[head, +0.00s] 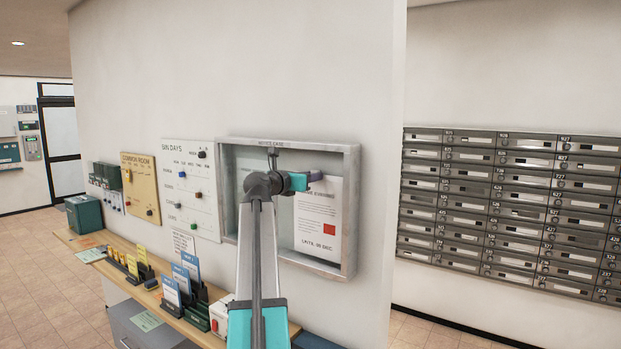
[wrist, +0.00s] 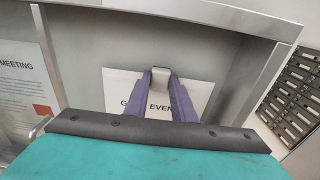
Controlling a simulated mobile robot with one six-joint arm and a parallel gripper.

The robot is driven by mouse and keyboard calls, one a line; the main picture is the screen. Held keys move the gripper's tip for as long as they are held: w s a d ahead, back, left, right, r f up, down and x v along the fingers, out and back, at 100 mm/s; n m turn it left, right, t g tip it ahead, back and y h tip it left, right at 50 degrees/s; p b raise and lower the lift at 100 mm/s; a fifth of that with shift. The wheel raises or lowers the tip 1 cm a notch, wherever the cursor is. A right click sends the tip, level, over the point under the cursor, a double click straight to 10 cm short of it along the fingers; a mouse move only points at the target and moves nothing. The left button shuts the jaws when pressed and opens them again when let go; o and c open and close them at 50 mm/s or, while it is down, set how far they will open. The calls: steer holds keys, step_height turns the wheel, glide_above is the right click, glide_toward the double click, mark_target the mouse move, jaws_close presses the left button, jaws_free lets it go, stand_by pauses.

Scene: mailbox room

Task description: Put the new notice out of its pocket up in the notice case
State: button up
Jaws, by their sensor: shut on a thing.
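The notice case (head: 349,205) is a grey-framed case on the white wall, with its inside showing. My gripper (head: 314,177) reaches into its right part. In the wrist view my purple fingers (wrist: 161,78) are shut on a small grey clip (wrist: 160,73) at the top of a white sheet (wrist: 118,88). Its heading is partly hidden by the fingers. The head view shows a white notice (head: 318,205) with a red square just below the fingertips. In the wrist view a notice headed "MEETING" (wrist: 22,85) hangs to the left. I cannot tell whether the sheet touches the back panel.
A wooden shelf (head: 150,299) below holds several card holders, blue cards (head: 172,290) and a green box (head: 84,213). A white board (head: 186,190) and a yellow board (head: 140,185) hang left of the case. Grey mailboxes (head: 510,205) fill the right wall.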

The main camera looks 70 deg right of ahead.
steer(key=shift+s+d, duration=0.15)
steer(key=shift+d, duration=0.5)
stand_by(0.8)
steer(key=o, duration=1.1)
steer(key=shift+a, duration=0.1)
steer(key=shift+a, duration=0.1)
steer(key=shift+b+v, duration=2.3)
steer(key=shift+v, duration=4.5)
